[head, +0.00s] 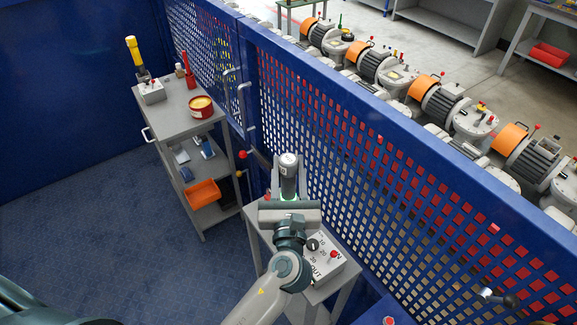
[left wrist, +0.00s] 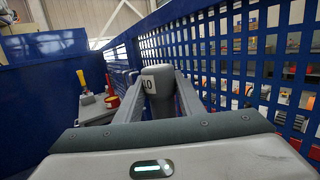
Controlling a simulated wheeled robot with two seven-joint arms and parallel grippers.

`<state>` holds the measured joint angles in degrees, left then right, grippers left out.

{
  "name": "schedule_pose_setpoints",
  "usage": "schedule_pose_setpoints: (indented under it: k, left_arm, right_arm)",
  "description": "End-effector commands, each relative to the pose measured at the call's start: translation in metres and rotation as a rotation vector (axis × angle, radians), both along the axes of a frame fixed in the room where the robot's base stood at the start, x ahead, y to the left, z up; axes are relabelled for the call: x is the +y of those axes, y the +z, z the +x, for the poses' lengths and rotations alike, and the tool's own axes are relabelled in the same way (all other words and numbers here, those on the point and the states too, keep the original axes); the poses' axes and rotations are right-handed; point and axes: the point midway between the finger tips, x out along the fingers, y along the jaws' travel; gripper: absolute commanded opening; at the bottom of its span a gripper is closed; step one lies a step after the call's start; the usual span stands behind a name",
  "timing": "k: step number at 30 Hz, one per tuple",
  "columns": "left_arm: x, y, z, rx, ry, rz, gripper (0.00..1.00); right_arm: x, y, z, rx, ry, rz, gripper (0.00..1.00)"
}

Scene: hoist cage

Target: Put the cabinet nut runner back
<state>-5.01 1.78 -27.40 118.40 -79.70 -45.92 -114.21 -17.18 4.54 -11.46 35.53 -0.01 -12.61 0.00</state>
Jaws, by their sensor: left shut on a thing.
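My left gripper (head: 289,192) is shut on a dark grey upright cylindrical tool (head: 288,182) with a light cap, which looks like the nut runner. In the left wrist view the tool (left wrist: 160,102) stands between the two fingers, and its cap carries a dark mark that seems to read 10. The tool is over the back of a small grey table (head: 335,232). Its lower end is hidden by my gripper, so I cannot tell whether it touches anything. A white box (head: 322,264) with printed numbers, a black knob and a red button sits on that table, partly behind my arm.
A blue perforated cage wall (head: 400,180) runs close behind and right of the table. A grey trolley (head: 176,112) at left holds a red tin (head: 201,107), a yellow-handled tool (head: 133,52) and an orange bin (head: 202,193). The blue floor at left is clear.

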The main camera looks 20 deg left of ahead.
Motion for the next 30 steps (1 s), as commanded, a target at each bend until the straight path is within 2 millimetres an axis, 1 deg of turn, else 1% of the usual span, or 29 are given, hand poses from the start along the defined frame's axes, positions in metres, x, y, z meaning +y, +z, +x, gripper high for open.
schedule_pose_setpoints:
  k: [30]
  left_arm:
    - [0.000, -0.024, 0.000, -0.002, 0.000, 0.001, 0.00]
  right_arm:
    - [0.000, -0.017, 0.000, 0.000, 0.000, 0.000, 0.31]
